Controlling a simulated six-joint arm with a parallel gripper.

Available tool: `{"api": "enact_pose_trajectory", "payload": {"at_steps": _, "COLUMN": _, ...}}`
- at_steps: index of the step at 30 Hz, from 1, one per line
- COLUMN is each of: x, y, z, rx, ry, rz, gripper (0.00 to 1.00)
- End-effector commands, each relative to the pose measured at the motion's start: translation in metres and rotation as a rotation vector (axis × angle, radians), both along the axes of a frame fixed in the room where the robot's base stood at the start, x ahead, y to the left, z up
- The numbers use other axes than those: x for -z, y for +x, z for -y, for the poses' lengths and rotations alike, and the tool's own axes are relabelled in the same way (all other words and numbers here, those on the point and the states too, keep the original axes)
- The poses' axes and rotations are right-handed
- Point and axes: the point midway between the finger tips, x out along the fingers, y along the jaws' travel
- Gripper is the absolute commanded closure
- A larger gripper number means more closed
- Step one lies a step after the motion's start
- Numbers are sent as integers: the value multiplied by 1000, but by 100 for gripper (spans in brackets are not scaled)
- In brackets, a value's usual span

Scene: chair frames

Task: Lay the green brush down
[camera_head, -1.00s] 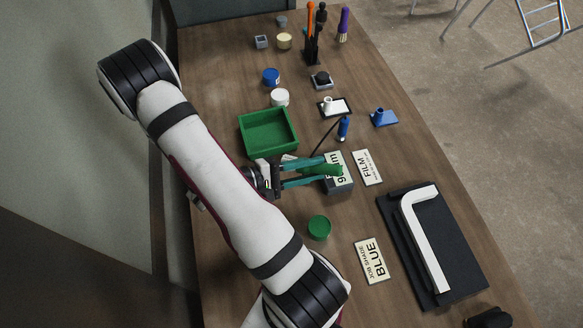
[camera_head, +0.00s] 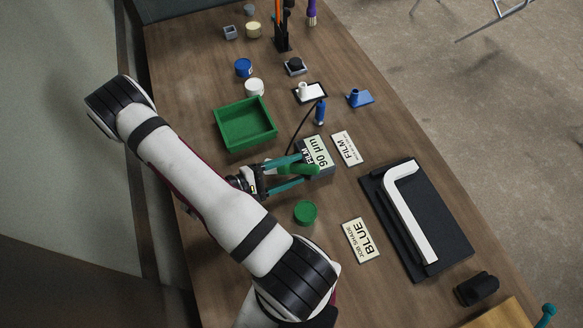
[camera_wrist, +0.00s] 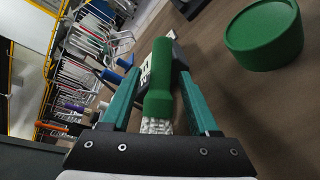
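The green brush (camera_head: 299,169) lies about level in the head view, in front of or over the edge of the grey block with the "90 µm" label (camera_head: 317,150). I cannot tell whether it rests on the block. My gripper (camera_head: 304,169) has its teal fingers on either side of the brush. In the wrist view the brush's green handle (camera_wrist: 158,85) points away from my palm, and its pale bristles (camera_wrist: 157,126) are nearest the palm. Gaps show between the handle and both fingers of my gripper (camera_wrist: 157,72), so it looks open around the brush.
A green tin (camera_head: 305,212) stands close below my gripper. A green tray (camera_head: 220,133) is up and left, a blue bottle (camera_head: 321,112) with a thin dark rod beyond. The FILM card (camera_head: 347,148), BLUE card (camera_head: 362,241) and a black board with white handle (camera_head: 412,215) lie right.

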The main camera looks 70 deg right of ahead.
Motion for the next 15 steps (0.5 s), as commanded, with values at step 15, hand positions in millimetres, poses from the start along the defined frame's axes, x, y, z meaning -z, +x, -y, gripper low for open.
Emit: {"api": "enact_pose_trajectory", "payload": {"at_steps": 15, "x": -14, "y": 44, "z": -48, "rx": -3, "ry": -2, "rz": 2, "gripper": 39}}
